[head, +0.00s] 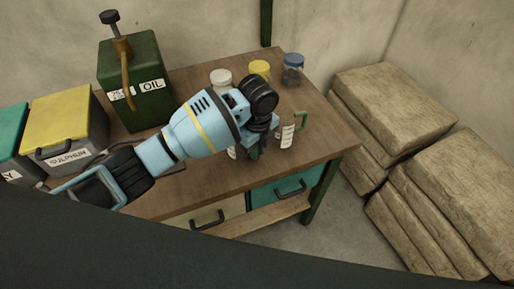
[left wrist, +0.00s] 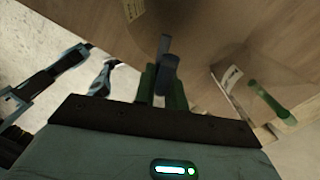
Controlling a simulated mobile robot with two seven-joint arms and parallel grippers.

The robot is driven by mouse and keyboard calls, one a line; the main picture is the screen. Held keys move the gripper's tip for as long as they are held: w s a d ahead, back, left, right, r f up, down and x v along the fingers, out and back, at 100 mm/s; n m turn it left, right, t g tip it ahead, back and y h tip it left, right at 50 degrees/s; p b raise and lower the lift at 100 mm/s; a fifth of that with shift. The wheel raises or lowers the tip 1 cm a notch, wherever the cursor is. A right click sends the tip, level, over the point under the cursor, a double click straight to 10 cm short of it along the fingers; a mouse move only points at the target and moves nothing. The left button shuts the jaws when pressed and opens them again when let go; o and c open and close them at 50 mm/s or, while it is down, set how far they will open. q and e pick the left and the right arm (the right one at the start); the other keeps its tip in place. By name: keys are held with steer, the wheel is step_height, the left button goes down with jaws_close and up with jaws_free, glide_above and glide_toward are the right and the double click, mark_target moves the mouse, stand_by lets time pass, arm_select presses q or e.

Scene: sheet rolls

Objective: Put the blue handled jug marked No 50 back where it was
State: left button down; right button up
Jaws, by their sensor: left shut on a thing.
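My left gripper (head: 256,150) is over the front right part of the wooden table, its fingers mostly hidden by its own wrist. In the left wrist view, the left gripper (left wrist: 161,90) is shut on an upright dark blue handle (left wrist: 168,72) between green fingers. The handle belongs to a clear jug, mostly hidden in the head view; a white label (head: 232,153) shows just left of the gripper. Its number cannot be read, and whether it touches the table cannot be told. A green-handled jug (head: 287,134) with a white label stands close right of the gripper.
Jars with white (head: 221,77), yellow (head: 259,67) and blue (head: 293,60) lids stand behind on the table (head: 322,138). Paper-like bundles (head: 395,105) lie right of the table.

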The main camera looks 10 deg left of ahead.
arm_select(q)
steer(key=shift+f, duration=0.1)
steer(key=c, duration=1.9)
jaws_free()
steer(key=shift+f, duration=0.1)
steer(key=o, duration=0.4)
steer(key=shift+o, duration=0.2)
step_height(320, 180, up, 12)
steer(key=shift+d+r+p, duration=0.1)
steer(key=shift+r+p, duration=0.1)
steer(key=shift+p, duration=0.3)
